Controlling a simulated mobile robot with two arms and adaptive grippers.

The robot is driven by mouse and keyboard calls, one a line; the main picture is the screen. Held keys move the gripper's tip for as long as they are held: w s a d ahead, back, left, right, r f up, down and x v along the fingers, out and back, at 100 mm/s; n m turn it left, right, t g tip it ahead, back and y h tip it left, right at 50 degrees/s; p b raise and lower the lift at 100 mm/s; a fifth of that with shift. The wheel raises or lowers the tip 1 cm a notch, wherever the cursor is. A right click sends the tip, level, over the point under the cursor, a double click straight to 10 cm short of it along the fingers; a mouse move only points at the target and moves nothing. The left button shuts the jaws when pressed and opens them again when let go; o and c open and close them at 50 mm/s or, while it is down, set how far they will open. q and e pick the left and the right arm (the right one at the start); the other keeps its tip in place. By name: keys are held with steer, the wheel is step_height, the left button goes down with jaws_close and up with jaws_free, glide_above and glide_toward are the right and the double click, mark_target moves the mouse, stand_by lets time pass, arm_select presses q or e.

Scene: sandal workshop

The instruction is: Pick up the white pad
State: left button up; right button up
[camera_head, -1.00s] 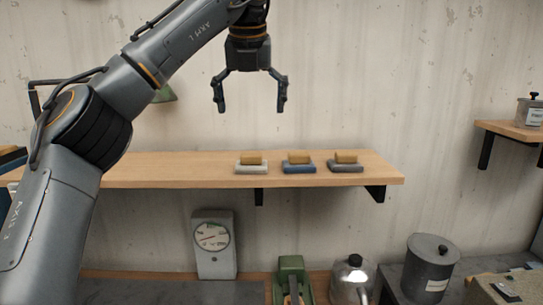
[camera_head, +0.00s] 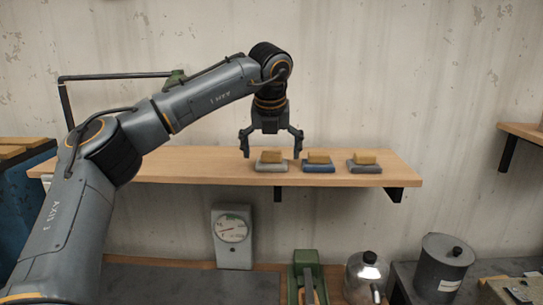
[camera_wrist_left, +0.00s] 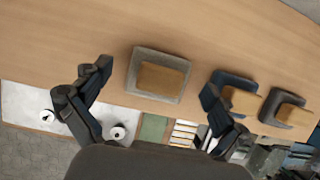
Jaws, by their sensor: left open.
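The white pad (camera_head: 271,169) looks pale grey and lies at the left of a row of three on the wooden shelf (camera_head: 210,168). A tan block (camera_head: 270,157) sits on top of it. In the left wrist view the white pad (camera_wrist_left: 152,54) shows beneath and between my fingers. My left gripper (camera_head: 271,152) points down above the pad with its fingers open on either side. It also shows open in the left wrist view (camera_wrist_left: 155,82). Nothing is in its grip. My right gripper is not in view.
A blue pad (camera_head: 319,169) and a dark grey pad (camera_head: 365,169), each with a tan block, lie close to the right. The shelf is clear left of the pads.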

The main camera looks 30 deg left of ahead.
arm_select(q)
steer(key=shift+w+a+f, duration=0.1)
steer(key=shift+w+f, duration=0.05)
steer(key=shift+f, duration=0.15)
steer(key=c, duration=1.2)
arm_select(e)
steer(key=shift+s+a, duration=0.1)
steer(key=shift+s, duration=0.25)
arm_select(q)
steer(key=shift+r+b, duration=0.45)
steer(key=shift+b, duration=0.05)
step_height(320, 180, up, 2)
steer(key=shift+r+b, duration=0.2)
steer(key=shift+b, duration=0.5)
steer(key=s+a+r+b, duration=0.1)
steer(key=s+r, duration=0.4)
steer(key=s, duration=0.2)
steer(key=s+r+b, duration=0.1)
steer(key=s+r, duration=0.3)
steer(key=s, duration=0.3)
steer(key=shift+a+r+b, duration=0.35)
steer(key=shift+b, duration=0.05)
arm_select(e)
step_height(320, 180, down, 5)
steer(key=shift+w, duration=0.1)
